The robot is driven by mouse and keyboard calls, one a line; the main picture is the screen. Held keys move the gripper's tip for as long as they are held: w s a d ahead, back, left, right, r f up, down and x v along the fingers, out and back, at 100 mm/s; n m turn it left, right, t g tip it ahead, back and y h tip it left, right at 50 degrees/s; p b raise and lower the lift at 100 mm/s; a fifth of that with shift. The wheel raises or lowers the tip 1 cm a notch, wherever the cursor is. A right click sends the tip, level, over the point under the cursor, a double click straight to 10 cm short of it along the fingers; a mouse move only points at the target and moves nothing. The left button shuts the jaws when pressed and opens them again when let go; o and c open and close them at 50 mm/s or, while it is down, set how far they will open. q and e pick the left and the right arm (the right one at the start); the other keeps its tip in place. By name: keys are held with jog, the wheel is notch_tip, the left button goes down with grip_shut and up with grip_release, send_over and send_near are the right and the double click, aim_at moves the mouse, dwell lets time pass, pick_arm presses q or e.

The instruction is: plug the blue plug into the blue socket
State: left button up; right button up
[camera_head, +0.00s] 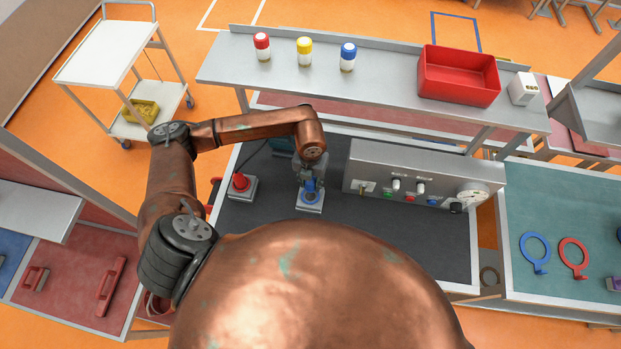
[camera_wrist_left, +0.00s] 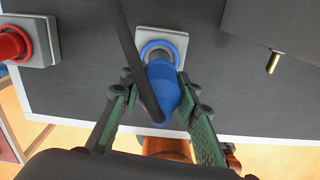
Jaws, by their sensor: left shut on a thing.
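The blue plug (camera_head: 310,187) is in my left gripper (camera_head: 309,176), over the blue socket (camera_head: 311,207) on the dark worktop. In the left wrist view the plug (camera_wrist_left: 164,92) sits between the green finger pads of the gripper (camera_wrist_left: 160,86), which is shut on it. Its far end overlaps the blue-ringed socket (camera_wrist_left: 178,42), a light square plate with a grey ring. The overlap hides whether the plug is above the socket or partly in it. A dark cable (camera_wrist_left: 130,50) runs across the plug's left side. My right gripper is not in view.
A red plug or socket unit (camera_head: 240,186) stands to the left on the worktop. A grey control panel (camera_head: 415,187) with switches and a gauge rises to the right. A shelf (camera_head: 390,85) with bottles and a red bin (camera_head: 458,75) lies behind. The worktop's front is hidden.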

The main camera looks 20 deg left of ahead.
aim_at(310, 196)
pick_arm(q)
jog(key=shift+s+r+n+p, duration=0.15)
jog(key=shift+n+p, duration=0.2)
jog(key=shift+n, duration=0.85)
jog(key=shift+f+n, duration=0.25)
jog(key=shift+n, duration=0.05)
jog(key=shift+f+b, duration=0.65)
jog(key=shift+f, duration=0.3)
jog(key=shift+f+b, duration=1.05)
jog(key=shift+f, duration=0.85)
jog(key=shift+b, duration=0.3)
jog(key=shift+f+b, duration=0.5)
jog(key=shift+b, duration=0.1)
